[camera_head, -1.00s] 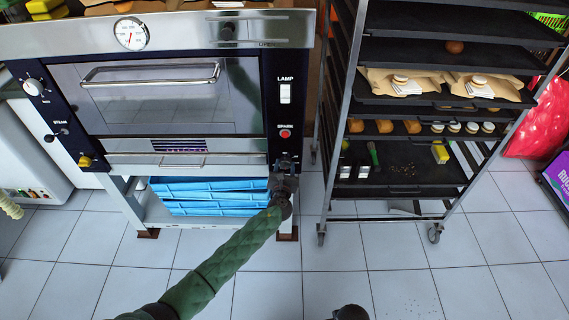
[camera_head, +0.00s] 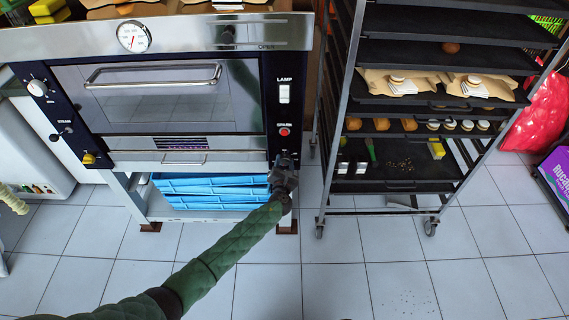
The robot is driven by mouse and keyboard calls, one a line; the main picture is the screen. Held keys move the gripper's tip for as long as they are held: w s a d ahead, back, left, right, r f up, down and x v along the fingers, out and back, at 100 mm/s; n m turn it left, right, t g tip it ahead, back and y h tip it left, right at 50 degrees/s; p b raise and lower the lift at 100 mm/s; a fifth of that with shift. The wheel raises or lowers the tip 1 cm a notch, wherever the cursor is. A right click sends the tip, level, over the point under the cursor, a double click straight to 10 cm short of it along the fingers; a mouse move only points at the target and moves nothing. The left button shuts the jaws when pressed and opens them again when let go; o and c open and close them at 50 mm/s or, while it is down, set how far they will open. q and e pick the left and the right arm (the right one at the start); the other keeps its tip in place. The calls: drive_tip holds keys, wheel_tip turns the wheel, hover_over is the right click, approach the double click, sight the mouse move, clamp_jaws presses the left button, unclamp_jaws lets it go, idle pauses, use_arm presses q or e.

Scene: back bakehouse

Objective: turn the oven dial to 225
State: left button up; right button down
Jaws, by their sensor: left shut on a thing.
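The oven (camera_head: 150,105) stands at the left with a dark front and a steel top band. My left gripper (camera_head: 284,164) is at the lower right corner of its front, below the red button (camera_head: 284,132). It is shut on the oven dial there, which the gripper hides almost wholly. The dial's scale and pointer cannot be read. My left arm (camera_head: 225,255), in a green quilted sleeve, comes up from the lower left. My right gripper is out of view.
A white-marked knob (camera_head: 37,88), a yellow knob (camera_head: 89,158) and a round gauge (camera_head: 133,36) are elsewhere on the oven. Blue trays (camera_head: 210,187) lie below it. A wheeled rack (camera_head: 338,130) with loaded shelves stands close on the right. The tiled floor in front is clear.

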use_arm(q)
drive_tip(key=shift+f, duration=0.15)
drive_tip(key=o, duration=1)
drive_tip(key=shift+s, duration=0.1)
